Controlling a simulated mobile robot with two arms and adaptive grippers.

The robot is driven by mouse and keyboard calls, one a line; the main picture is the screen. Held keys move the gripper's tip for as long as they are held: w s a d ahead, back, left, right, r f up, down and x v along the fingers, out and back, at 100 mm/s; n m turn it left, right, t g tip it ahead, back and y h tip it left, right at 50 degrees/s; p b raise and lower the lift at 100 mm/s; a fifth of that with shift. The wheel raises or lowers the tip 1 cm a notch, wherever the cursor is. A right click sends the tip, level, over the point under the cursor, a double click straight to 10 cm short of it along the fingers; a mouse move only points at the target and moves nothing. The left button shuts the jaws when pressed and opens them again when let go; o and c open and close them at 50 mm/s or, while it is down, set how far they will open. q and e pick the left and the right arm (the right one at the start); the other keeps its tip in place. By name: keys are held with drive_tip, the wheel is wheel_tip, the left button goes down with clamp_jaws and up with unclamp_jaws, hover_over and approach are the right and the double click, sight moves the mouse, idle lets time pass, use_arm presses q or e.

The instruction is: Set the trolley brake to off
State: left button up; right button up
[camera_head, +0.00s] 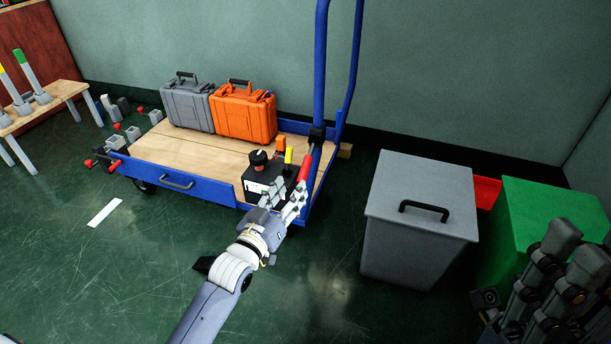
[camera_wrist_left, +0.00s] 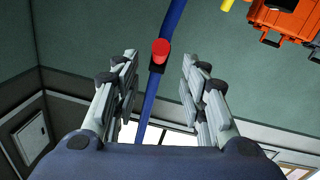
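The trolley has a blue frame (camera_head: 208,184), a wooden deck (camera_head: 180,149) and tall blue handle posts (camera_head: 321,70). A red lever grip (camera_head: 304,165) hangs by the near post, below a black clamp (camera_head: 317,134). The red grip's end (camera_wrist_left: 160,50) shows in the left wrist view, seen end-on between my fingers. My left gripper (camera_head: 287,191) is at the trolley's right end, just below the red grip. Its fingers are spread apart and hold nothing. A black box (camera_head: 262,183) with a black knob (camera_head: 259,158) sits beside it. My right gripper (camera_head: 566,270) is at the lower right, dark and partly cut off.
A grey case (camera_head: 187,105) and an orange case (camera_head: 243,112) stand on the deck. A grey lidded bin (camera_head: 418,220), a red box (camera_head: 486,190) and a green box (camera_head: 545,215) are to the right. A wooden bench (camera_head: 60,92) is at left. The floor in front is clear.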

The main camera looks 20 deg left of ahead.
sight(301, 175)
use_arm(q)
drive_tip(key=w+b, duration=0.1)
drive_tip(key=w, duration=0.2)
drive_tip(key=w+d+b, duration=0.1)
drive_tip(key=w, duration=0.2)
drive_tip(key=w+b, duration=0.1)
drive_tip(key=w, duration=0.2)
drive_tip(key=shift+w+d+f+b, duration=0.1)
drive_tip(key=shift+w+d+b, duration=0.05)
drive_tip(key=shift+w+b, duration=0.2)
clamp_jaws()
